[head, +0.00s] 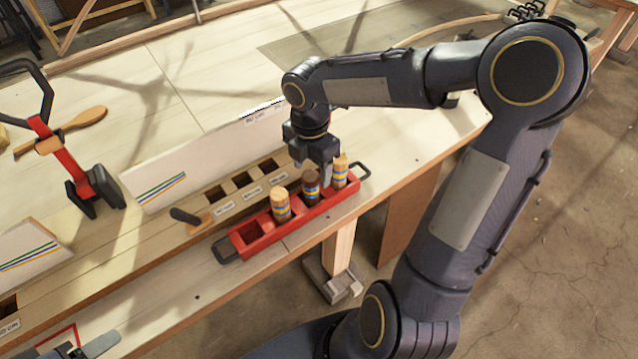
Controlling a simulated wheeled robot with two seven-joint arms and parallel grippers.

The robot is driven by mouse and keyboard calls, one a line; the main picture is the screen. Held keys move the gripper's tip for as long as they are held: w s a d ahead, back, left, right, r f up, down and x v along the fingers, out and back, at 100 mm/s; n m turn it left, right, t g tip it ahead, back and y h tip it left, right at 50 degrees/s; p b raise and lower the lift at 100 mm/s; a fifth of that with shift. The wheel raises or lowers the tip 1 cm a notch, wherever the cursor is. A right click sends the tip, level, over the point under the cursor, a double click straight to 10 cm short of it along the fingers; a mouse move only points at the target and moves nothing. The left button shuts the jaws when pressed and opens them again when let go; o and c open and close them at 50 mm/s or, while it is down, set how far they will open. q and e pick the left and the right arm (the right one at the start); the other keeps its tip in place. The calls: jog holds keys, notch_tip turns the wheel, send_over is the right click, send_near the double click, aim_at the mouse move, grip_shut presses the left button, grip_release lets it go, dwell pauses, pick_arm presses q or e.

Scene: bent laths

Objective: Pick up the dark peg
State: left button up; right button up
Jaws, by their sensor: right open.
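The dark peg (311,188) is a dark brown cylinder with coloured bands. It stands upright in a red tray (262,244) on the bench, between two light wooden pegs: one (280,206) to its left and one (341,171) to its right. My right gripper (313,171) points down at the dark peg's top with its fingers apart. Whether the fingertips are beside the peg or just above it, I cannot tell. Nothing is held. My left gripper is not in view.
A wooden block with labelled square holes (243,179) and a long pale board (200,160) lie behind the tray. A red clamp (68,165) and wooden spoon (88,117) are farther left. The bench's front edge is close.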

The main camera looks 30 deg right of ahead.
aim_at(311, 187)
notch_tip(311, 187, down, 7)
jog(key=shift+a+r, duration=0.1)
jog(key=shift+a, duration=0.05)
jog(key=c, duration=1.1)
